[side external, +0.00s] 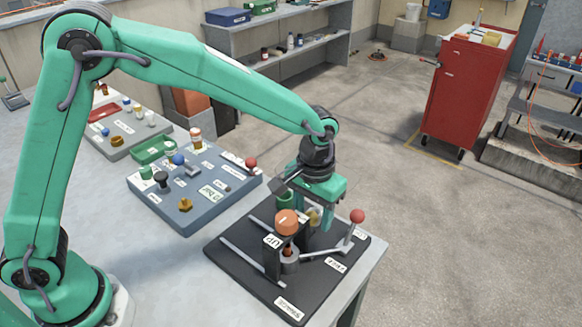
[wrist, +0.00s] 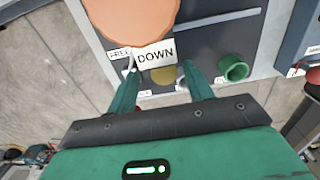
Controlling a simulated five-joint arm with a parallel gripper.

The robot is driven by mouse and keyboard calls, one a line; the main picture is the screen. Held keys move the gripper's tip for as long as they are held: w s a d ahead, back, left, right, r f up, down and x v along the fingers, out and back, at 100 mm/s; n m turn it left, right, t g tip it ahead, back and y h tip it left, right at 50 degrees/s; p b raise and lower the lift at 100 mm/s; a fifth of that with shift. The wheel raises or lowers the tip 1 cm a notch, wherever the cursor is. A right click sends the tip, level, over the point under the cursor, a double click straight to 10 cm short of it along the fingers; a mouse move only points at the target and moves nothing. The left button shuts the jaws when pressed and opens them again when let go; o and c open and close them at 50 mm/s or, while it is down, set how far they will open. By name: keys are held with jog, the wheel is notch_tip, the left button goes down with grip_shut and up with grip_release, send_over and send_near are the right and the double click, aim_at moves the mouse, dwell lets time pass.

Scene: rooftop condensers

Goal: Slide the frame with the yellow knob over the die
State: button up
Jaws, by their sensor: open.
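The yellow knob (side external: 314,216) shows partly between the fingers of my gripper (side external: 315,220) over the black board (side external: 240,262). In the wrist view the yellow knob (wrist: 163,76) lies between the fingertips of my gripper (wrist: 160,72), partly covered by a DOWN label. My gripper is open; I cannot tell whether a finger touches the knob. The frame under the knob is mostly hidden. A grey cylinder (side external: 290,264) stands below the orange-topped press post; I cannot tell whether it is the die.
The orange knob (side external: 287,222) stands close to my gripper. A green cup (wrist: 234,68) is beside the right finger in the wrist view. A red-ball lever (side external: 357,216) rises at the board's right. A blue-grey board (side external: 215,212) with several parts lies behind left.

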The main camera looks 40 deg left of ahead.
jog(key=shift+r, duration=3.75)
jog(key=shift+s+a+r, duration=0.1)
jog(key=shift+a+r, duration=0.2)
jog(key=s+a+r+t, duration=0.2)
jog(key=s+a+r, duration=0.2)
jog(key=s+a, duration=0.3)
jog(key=s+a+r+t, duration=0.2)
jog(key=s+a+r, duration=0.3)
jog(key=a, duration=0.4)
jog(key=s+a+f+t, duration=0.1)
jog(key=s+a+f, duration=0.1)
jog(key=s+a, duration=0.3)
jog(key=shift+s+t, duration=0.3)
jog(key=shift+s, duration=0.9)
jog(key=shift+o, duration=0.2)
